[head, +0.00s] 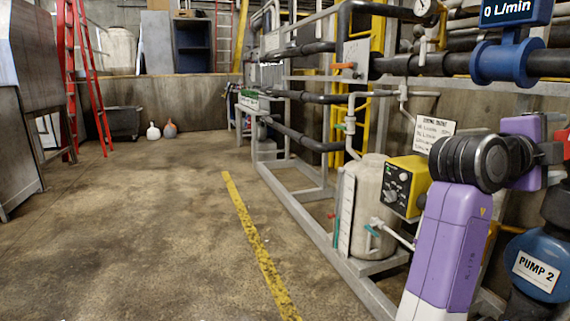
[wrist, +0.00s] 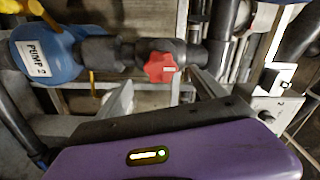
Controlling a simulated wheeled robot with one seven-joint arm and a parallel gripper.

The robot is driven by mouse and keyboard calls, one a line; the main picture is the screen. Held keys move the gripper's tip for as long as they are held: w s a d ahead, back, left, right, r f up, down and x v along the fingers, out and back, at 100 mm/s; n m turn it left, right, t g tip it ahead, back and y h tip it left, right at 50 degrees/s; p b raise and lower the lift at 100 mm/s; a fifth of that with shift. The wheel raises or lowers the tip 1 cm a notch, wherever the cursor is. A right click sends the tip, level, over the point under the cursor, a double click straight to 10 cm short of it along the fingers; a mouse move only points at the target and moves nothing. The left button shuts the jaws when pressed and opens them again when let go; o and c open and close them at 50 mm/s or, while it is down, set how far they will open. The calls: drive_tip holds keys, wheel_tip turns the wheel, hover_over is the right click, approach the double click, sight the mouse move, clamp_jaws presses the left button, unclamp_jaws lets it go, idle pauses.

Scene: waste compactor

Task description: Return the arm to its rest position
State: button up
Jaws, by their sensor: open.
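My purple and black arm (head: 456,245) stands at the right of the head view, folded at a black ribbed joint. Its upper purple part reaches right, beside the pipework. My gripper's fingers show in neither view. In the wrist view, a purple link of my arm (wrist: 180,155) fills the bottom. Behind it are the blue Pump 2 (wrist: 48,55) and a red valve handle (wrist: 165,68) on a black pipe. The pump also shows at the lower right of the head view (head: 538,258), close to my arm.
A pipe rack holds a pale tank (head: 370,190), a yellow control box (head: 405,186) and a blue flow meter (head: 505,60). A red ladder (head: 82,75) stands at the left. The floor (head: 150,220) is open left of the yellow line (head: 250,240).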

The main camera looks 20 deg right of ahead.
drive_tip(key=w+a+r+n+t+h, duration=0.25)
drive_tip(key=w+r+n+t, duration=0.2)
drive_tip(key=n, duration=0.25)
drive_tip(key=w+a+f+n+t+y, duration=0.1)
drive_tip(key=w+a+f+n+t, duration=0.2)
drive_tip(key=a+n+t, duration=0.25)
drive_tip(key=s+a+f+n+t+y, duration=0.2)
drive_tip(key=a+f+n+t+y, duration=0.9)
drive_tip(key=a+f+n, duration=0.7)
drive_tip(key=s+a+f+n+g+y, duration=0.1)
drive_tip(key=s+a+f+y, duration=0.3)
drive_tip(key=s+f, duration=0.3)
drive_tip(key=s+a+f+n+g+y, duration=0.1)
drive_tip(key=s+a+f+n+y, duration=0.2)
drive_tip(key=s+f, duration=0.35)
drive_tip(key=s+a+f+m+g+y, duration=0.1)
drive_tip(key=s+a+f+g, duration=0.1)
drive_tip(key=s+f, duration=0.35)
drive_tip(key=s+a+f+m+g, duration=0.1)
drive_tip(key=s+f+g, duration=0.1)
drive_tip(key=s, duration=0.7)
drive_tip(key=s+a+f+g+y, duration=0.1)
drive_tip(key=s+a+f, duration=0.15)
drive_tip(key=s, duration=0.45)
wheel_tip(320, 180, up, 35)
drive_tip(key=p, duration=3.5)
drive_tip(key=shift+d+p, duration=0.2)
drive_tip(key=shift+p, duration=0.1)
